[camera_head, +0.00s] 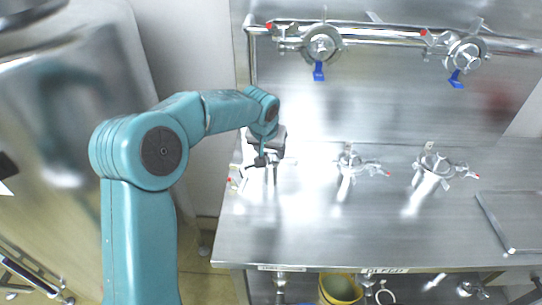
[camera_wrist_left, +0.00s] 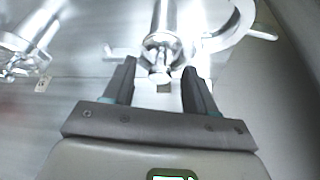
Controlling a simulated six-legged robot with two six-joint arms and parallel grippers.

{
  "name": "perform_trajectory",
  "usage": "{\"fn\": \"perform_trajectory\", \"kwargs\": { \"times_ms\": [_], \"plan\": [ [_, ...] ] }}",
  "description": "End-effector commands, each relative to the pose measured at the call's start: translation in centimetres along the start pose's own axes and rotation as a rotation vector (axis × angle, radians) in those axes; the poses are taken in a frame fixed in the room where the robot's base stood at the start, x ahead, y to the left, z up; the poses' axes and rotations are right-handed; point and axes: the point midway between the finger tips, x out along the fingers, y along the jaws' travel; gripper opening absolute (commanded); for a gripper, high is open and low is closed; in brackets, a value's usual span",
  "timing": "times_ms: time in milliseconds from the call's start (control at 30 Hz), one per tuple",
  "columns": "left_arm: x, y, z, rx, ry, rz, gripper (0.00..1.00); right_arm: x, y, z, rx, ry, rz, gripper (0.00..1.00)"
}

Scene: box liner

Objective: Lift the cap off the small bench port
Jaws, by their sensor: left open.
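My left gripper (camera_head: 265,160) hangs over the left end of the steel bench, above a bench fitting that it mostly hides in the head view. In the left wrist view the left gripper (camera_wrist_left: 160,75) is open, one finger on each side of a shiny metal port (camera_wrist_left: 164,45) with a rounded end. I cannot tell whether the fingers touch it. Whether this end is the cap is not clear. Two other clamped bench ports, the middle one (camera_head: 350,163) and the right one (camera_head: 436,166), stand to the right. My right gripper is not in view.
Above the bench (camera_head: 320,235), a pipe (camera_head: 385,36) carries two clamped valves with blue handles (camera_head: 319,71). A metal frame (camera_head: 495,224) lies at the bench's right. A yellow bucket (camera_head: 341,289) stands below the front edge. The bench front is clear.

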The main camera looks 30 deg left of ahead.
Motion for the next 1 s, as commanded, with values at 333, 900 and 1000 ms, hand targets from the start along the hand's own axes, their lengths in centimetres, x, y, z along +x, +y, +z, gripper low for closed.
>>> {"fn": "perform_trajectory", "kwargs": {
  "times_ms": [333,900,1000],
  "plan": [
    [-0.1,0.0,0.0,0.0,0.001,0.0,0.0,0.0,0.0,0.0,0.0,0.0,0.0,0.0],
    [-5.3,0.0,-2.3,-0.001,0.008,0.001,0.0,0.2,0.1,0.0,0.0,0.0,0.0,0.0],
    [-7.2,0.0,-3.0,-0.001,0.006,0.001,0.0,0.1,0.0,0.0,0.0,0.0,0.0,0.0]
  ]
}}
